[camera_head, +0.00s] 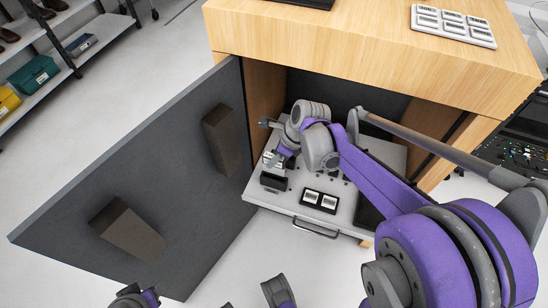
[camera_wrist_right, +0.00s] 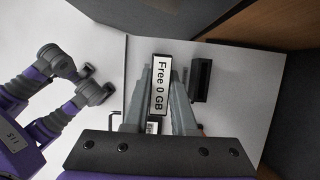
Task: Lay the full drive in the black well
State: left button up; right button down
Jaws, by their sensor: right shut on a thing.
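The full drive (camera_wrist_right: 160,88), a flat piece with a black edge and a white label reading "Free 0 GB", is between the fingertips of my right gripper (camera_wrist_right: 170,100). In the head view my right gripper (camera_head: 274,157) is shut on it above the left part of the pulled-out tray (camera_head: 270,200). The black well (camera_wrist_right: 201,80) is a dark block on the tray, just right of the drive in the wrist view and apart from it. In the head view the well (camera_head: 273,182) is just below the gripper.
A black holder (camera_head: 319,201) with two labelled pieces sits on the tray near the handle (camera_head: 315,228). The open grey door (camera_head: 160,160) stands to the left. The wooden cabinet (camera_head: 370,45) encloses the tray above and at the right.

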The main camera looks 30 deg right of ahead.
jog(key=shift+r+p, duration=1.7)
jog(key=shift+r, duration=0.75)
pick_arm(q)
notch_tip(320, 180, up, 4)
jog(key=shift+f, duration=0.1)
pick_arm(e)
jog(key=shift+f, duration=0.1)
